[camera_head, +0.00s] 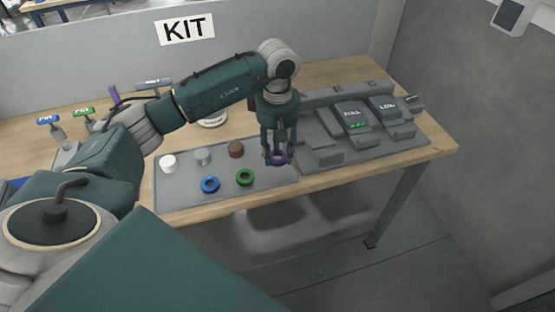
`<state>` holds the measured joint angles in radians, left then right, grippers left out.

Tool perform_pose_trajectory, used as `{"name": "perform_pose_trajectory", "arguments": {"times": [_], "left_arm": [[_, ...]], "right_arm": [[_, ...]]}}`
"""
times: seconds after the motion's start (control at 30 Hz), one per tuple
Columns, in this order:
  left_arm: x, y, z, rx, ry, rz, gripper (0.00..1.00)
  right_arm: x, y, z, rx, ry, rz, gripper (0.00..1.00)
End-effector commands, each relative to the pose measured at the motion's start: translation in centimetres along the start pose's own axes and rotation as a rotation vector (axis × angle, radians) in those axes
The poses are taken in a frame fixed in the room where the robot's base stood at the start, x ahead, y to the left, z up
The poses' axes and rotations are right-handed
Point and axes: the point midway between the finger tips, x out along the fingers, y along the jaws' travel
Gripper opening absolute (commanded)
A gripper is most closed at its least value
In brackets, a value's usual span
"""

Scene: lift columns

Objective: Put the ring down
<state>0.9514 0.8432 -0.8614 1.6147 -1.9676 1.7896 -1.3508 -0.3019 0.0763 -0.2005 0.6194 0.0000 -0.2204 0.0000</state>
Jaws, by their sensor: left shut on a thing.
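A purple ring (278,158) is between the fingertips of my left gripper (276,155), which is shut on it. The gripper points down over the right end of a grey mat (222,196) on the wooden table. The fingers partly hide the ring, and I cannot tell whether it touches the mat. A green ring (244,177) and a blue ring (210,184) lie on the mat to the left of the gripper. My right gripper does not show.
White (168,163), grey (203,156) and brown (235,149) cylinders stand on the mat's back row. A grey fixture with FULL (352,115) and LOW (385,104) labels stands right of the gripper. Labelled stands (84,113) are at the left. A KIT panel is behind.

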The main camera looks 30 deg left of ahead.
Motion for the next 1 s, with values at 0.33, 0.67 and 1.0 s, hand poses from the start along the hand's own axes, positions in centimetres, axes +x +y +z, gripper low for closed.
{"name": "perform_pose_trajectory", "arguments": {"times": [0.33, 0.67, 1.0], "left_arm": [[4.1, -0.1, 0.0, 0.000, 0.000, -0.002, 0.06], [4.6, -0.1, 0.0, 0.000, 0.000, -0.001, 0.06], [4.4, -0.1, 0.0, 0.000, 0.000, -0.001, 0.56]], "right_arm": [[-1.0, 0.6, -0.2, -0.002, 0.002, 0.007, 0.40], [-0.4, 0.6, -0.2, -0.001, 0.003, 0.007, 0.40], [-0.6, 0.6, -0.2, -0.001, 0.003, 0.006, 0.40]]}}
